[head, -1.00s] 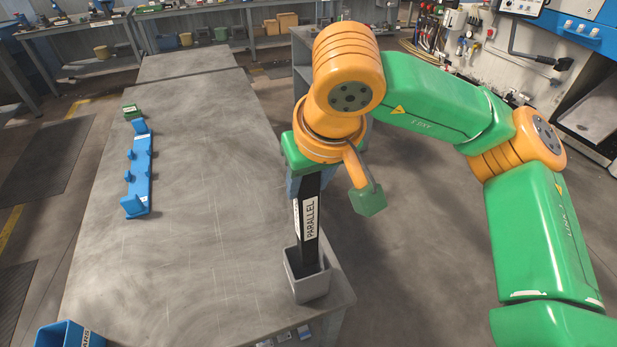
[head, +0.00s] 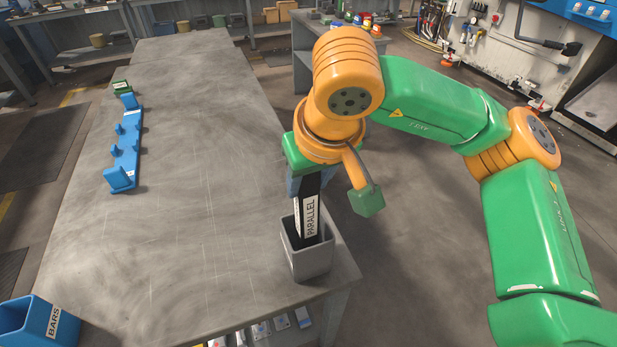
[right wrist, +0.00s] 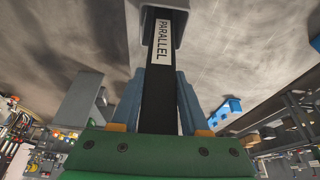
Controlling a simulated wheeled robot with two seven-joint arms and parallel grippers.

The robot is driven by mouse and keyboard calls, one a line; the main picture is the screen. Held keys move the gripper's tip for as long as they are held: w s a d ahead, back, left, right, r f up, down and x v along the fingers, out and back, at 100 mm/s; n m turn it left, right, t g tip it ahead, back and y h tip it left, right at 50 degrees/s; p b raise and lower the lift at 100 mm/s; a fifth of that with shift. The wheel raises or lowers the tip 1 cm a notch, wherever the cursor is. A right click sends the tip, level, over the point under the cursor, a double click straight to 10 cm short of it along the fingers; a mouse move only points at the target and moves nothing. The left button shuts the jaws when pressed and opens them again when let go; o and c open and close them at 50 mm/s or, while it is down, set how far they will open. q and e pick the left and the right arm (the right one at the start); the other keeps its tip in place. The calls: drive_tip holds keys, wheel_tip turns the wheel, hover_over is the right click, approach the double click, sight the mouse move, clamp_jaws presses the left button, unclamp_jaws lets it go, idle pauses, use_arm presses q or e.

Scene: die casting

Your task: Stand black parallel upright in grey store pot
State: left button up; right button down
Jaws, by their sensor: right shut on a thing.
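The black parallel (head: 325,181) is a long flat bar with a white PARALLEL label. It stands close to upright, its lower end inside the grey store pot (head: 311,264) near the table's right front edge. My right gripper (head: 304,187) is above the pot, shut on the upper part of the bar. In the right wrist view the bar (right wrist: 158,95) runs between the two blue-grey fingers into the pot's mouth (right wrist: 180,31). The bar's bottom end is hidden by the pot wall, so I cannot tell whether it touches the floor. My left gripper is not in view.
A blue BARS bin (head: 40,322) is at the front left. The table's middle (head: 210,170) is clear.

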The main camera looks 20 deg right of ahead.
drive_tip(key=shift+c, duration=1.6)
unclamp_jaws()
drive_tip(key=v, duration=0.7)
drive_tip(key=shift+s, duration=0.1)
